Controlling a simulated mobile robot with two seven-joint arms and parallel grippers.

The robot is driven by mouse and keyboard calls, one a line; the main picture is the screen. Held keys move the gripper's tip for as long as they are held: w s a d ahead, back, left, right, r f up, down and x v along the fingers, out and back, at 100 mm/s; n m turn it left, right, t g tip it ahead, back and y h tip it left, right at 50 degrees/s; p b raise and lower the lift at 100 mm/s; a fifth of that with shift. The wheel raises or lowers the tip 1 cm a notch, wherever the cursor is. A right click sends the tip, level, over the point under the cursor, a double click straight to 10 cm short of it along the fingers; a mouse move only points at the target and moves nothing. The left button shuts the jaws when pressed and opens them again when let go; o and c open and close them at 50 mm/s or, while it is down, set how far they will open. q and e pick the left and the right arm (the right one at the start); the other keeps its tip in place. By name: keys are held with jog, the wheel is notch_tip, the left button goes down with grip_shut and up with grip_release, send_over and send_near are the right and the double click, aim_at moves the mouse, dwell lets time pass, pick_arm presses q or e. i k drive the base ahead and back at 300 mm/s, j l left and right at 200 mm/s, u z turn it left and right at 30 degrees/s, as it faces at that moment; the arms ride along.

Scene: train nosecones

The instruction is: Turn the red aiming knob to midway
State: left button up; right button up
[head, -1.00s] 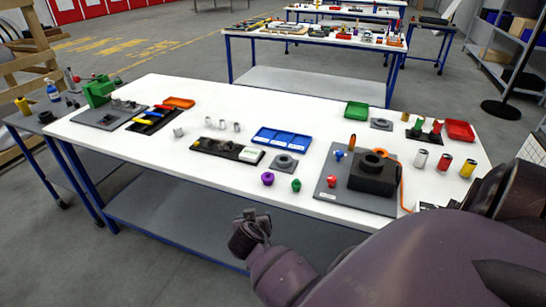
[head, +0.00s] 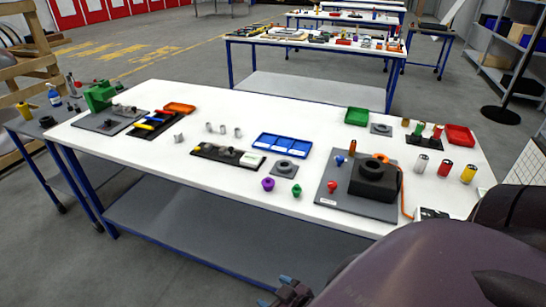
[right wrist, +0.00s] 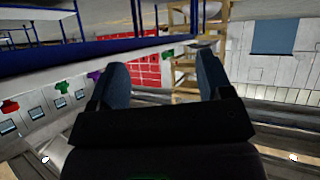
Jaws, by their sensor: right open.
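The small red knob (head: 332,187) stands on the front part of a grey base plate (head: 328,203) at the right of the white table. A blue knob (head: 340,159) and a black block with a round top (head: 374,178) are on the same plate. My right gripper (head: 288,289) is at the bottom edge of the head view, in front of the table and well away from the red knob. In the right wrist view its two fingers (right wrist: 164,76) are apart with nothing between them. The knob's angle is too small to read. My left gripper is out of view.
A purple knob (head: 268,184) and a green knob (head: 296,190) stand left of the plate. A blue tray (head: 282,145) is behind them. Several coloured cylinders (head: 445,168) stand to the right. The white table's (head: 230,195) front-left surface is bare.

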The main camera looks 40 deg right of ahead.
aim_at(332, 185)
jog(key=z, duration=2.15)
